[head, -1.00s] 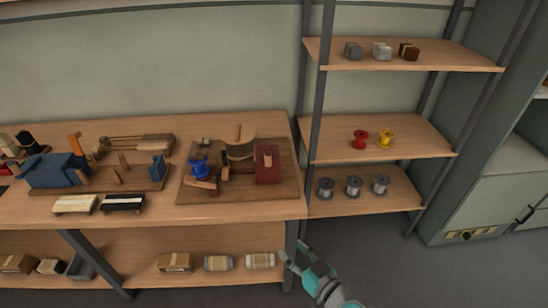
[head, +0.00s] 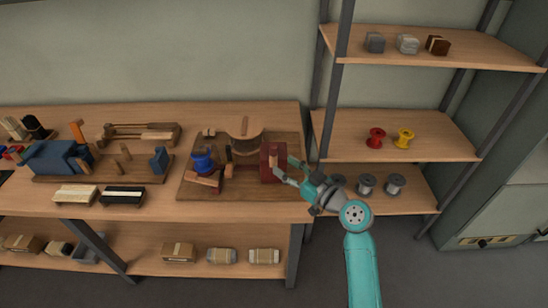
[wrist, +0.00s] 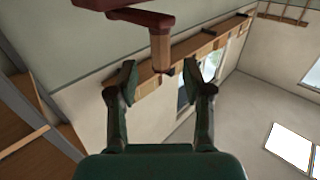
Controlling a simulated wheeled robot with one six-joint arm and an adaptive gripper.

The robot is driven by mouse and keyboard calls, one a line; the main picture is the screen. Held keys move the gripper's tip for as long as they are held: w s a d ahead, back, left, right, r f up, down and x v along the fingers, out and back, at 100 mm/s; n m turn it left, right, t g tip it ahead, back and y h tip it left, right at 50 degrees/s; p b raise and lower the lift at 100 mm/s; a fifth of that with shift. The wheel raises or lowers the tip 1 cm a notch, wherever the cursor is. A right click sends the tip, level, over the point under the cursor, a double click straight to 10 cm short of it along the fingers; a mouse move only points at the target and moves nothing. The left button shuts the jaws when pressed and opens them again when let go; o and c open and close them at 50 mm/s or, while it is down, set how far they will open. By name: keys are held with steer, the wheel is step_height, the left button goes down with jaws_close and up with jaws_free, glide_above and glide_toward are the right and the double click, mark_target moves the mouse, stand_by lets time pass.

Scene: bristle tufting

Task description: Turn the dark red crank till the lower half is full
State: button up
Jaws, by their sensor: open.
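The dark red crank (wrist: 120,14) shows at the top of the wrist view, with a wooden handle (wrist: 160,52) hanging from its arm. My gripper (wrist: 160,78) is open, with one finger on each side of the handle's lower end. No contact shows. In the head view, my gripper (head: 286,170) is at the right side of the machine's dark red block (head: 268,161). The machine stands on a wooden base board (head: 212,193) and carries a blue spool (head: 203,162) and a round wooden part (head: 241,129). The lower half's filling is too small to tell.
The workbench (head: 180,209) holds a blue machine (head: 60,158) and two brushes at the left. A shelf rack (head: 333,90) with red, yellow and grey spools stands close on the right. Boxes and rolls lie on the lower shelf.

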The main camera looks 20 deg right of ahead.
mark_target(276, 161)
steer(key=x, duration=0.5)
steer(key=shift+w+a, duration=0.15)
steer(key=shift+w, duration=0.15)
jaws_close()
